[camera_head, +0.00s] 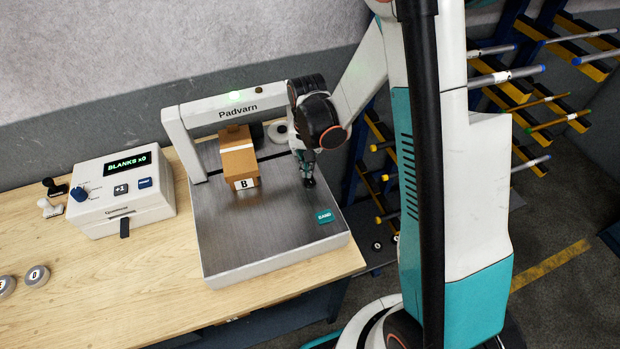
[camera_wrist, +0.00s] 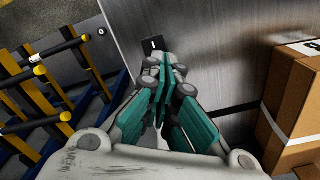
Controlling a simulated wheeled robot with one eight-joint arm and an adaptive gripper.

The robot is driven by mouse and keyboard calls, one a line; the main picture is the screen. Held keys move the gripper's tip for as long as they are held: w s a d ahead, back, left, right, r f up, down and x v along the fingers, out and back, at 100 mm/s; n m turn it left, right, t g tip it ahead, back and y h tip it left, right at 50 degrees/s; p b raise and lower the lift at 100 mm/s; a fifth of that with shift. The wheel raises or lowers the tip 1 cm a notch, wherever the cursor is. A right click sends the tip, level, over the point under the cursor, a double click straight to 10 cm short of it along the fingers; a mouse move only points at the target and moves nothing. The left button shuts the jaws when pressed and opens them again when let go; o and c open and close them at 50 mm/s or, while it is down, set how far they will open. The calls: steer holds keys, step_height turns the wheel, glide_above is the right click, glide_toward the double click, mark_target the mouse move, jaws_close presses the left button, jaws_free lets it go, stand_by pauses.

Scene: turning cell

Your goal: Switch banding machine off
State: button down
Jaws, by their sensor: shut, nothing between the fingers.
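The banding machine, marked Padvarn, has a flat metal deck (camera_head: 250,245) and a white arch (camera_head: 205,107) with a lit green lamp (camera_head: 236,96). A teal BAND button (camera_head: 324,216) is at the deck's front right corner. My gripper (camera_head: 308,184) is shut and empty, pointing down at the right part of the deck; it also shows in the wrist view (camera_wrist: 160,65). A small black switch-like part with a white mark (camera_wrist: 153,43) lies just beyond the fingertips in the wrist view. I cannot tell whether they touch it.
A cardboard box marked B (camera_head: 240,163) with a white band stands on the deck under the arch, left of my gripper. A counter box reading BLANKS x0 (camera_head: 125,190) stands left on the wooden table (camera_head: 110,285). A rack with bars (camera_head: 525,72) is at the right.

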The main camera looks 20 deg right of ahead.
steer(key=shift+f+b, duration=0.7)
steer(key=shift+f, duration=0.1)
steer(key=shift+r, duration=0.2)
steer(key=shift+r+p, duration=2)
steer(key=shift+r, duration=1.35)
steer(key=shift+r, duration=0.1)
steer(key=s+r+n+t+b, duration=0.35)
steer(key=s+r+b, duration=0.3)
steer(key=b, duration=0.25)
steer(key=s+f+n+t+b, duration=0.2)
steer(key=s+t+b, duration=0.1)
steer(key=s+b, duration=0.5)
steer(key=shift+s+f, duration=0.2)
steer(key=shift+s, duration=1.25)
